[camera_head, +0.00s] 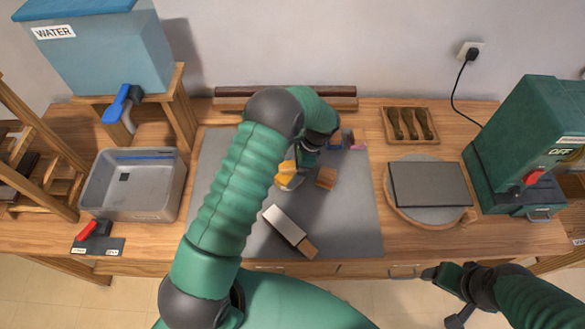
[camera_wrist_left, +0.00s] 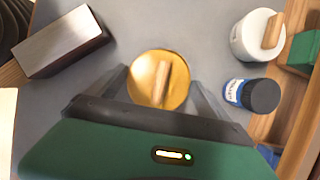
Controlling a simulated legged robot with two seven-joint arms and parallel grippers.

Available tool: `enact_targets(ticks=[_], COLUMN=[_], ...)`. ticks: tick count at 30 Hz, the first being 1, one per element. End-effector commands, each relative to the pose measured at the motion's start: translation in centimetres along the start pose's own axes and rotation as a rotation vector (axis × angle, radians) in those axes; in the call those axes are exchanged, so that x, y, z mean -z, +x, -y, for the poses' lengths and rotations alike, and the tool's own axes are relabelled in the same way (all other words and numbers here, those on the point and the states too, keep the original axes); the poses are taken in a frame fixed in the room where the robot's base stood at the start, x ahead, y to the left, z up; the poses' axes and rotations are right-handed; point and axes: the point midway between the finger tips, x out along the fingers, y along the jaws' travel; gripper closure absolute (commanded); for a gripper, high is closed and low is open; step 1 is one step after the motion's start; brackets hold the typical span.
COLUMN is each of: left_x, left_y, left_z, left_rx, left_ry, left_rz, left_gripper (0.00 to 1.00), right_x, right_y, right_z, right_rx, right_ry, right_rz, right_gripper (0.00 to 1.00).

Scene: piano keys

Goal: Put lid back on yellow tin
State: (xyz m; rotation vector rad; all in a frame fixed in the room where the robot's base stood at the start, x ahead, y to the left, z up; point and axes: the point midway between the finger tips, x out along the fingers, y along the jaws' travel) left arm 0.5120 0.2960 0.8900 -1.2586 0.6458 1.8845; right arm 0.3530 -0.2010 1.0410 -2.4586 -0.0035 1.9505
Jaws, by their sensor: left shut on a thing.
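In the left wrist view, a round golden-yellow lid (camera_wrist_left: 146,71) with a wooden bar handle (camera_wrist_left: 163,80) lies between the fingers of my left gripper (camera_wrist_left: 165,85). The gripper is shut on it. In the head view, a yellow piece (camera_head: 287,178) shows below my left gripper (camera_head: 296,168), over the grey mat; my arm partly covers it. The tin's body under the lid is hidden in the wrist view, so I cannot tell whether the two touch. My right gripper (camera_head: 440,273) is at the lower right, away from these things; its finger opening is unclear.
The wrist view shows a white jar (camera_wrist_left: 250,40) and a dark-capped bottle (camera_wrist_left: 252,95) to the right. The mat's front right is clear.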

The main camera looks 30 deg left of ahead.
Motion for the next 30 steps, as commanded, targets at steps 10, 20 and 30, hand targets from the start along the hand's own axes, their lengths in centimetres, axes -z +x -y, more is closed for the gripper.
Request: enact_targets(ticks=[10, 20, 30], left_x=[-0.61, -0.91, -0.93], left_y=[0.5, 0.73, 0.76], left_z=[0.54, 0.82, 0.83], left_rx=[0.0, 0.0, 0.0], left_ry=[-0.001, -0.001, -0.001], left_rz=[0.0, 0.001, 0.0], left_gripper=[0.49, 0.49, 0.49], right_x=[-0.02, -0.03, -0.03], right_y=[0.1, 0.14, 0.13], right_z=[0.01, 0.01, 0.01], right_rx=[0.0, 0.0, 0.0], right_ry=[0.0, 0.0, 0.0], right_rz=[0.0, 0.0, 0.0], right_gripper=[0.26, 0.26, 0.26])
